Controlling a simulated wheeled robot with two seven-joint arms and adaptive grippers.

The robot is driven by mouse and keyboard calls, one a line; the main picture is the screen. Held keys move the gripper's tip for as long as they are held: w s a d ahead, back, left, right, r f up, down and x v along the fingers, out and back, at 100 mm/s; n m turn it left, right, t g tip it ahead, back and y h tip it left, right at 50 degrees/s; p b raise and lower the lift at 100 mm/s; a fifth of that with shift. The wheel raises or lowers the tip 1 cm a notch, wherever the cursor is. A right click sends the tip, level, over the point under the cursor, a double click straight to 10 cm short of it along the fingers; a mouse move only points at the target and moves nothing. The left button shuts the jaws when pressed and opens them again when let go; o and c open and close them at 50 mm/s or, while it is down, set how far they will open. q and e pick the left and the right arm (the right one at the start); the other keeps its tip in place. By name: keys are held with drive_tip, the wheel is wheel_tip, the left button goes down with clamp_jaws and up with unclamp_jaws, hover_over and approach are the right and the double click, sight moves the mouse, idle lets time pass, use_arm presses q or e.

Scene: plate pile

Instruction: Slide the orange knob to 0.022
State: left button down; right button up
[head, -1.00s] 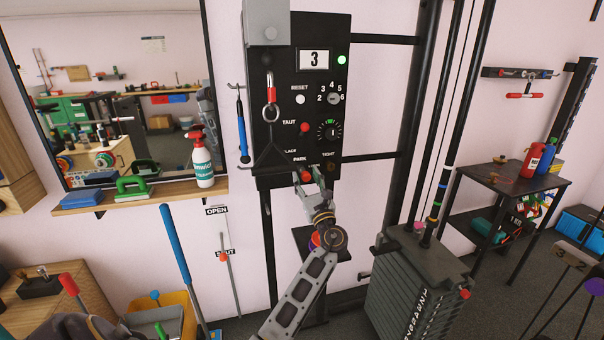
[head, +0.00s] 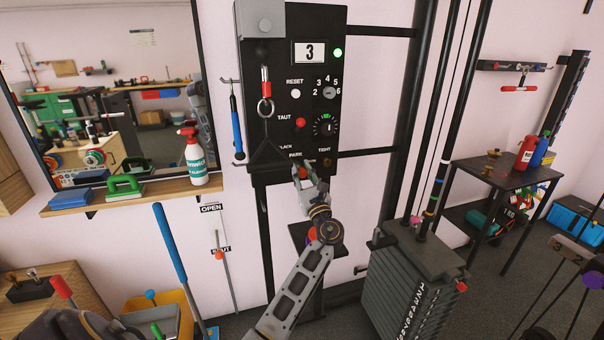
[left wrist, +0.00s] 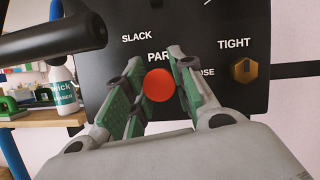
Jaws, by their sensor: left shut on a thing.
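A round orange-red knob (left wrist: 158,85) at the lower edge of the black control panel (head: 270,90) sits between the fingers of my left gripper (left wrist: 157,92), under the word PARK. My left gripper is shut on this knob; its green-padded fingers lie on both sides of it. My right gripper is not in view.
The panel carries a display reading 3, a green lamp (head: 337,53), a red TAUT button (head: 300,122) and dials. A separate OPEN/SHUT slider with a red knob (head: 219,255) is on the wall at left. A weight stack (head: 417,290) stands right of my arm.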

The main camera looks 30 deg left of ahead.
use_arm(q)
drive_tip(key=shift+w+a+r, duration=0.1)
drive_tip(key=shift+w+a, duration=0.7)
drive_tip(key=shift+a, duration=0.2)
drive_tip(key=c, duration=1.6)
unclamp_jaws()
drive_tip(key=o, duration=0.4)
drive_tip(key=shift+w, duration=0.1)
drive_tip(key=shift+o, duration=0.2)
drive_tip(key=v, duration=1.2)
drive_tip(key=shift+f, duration=0.25)
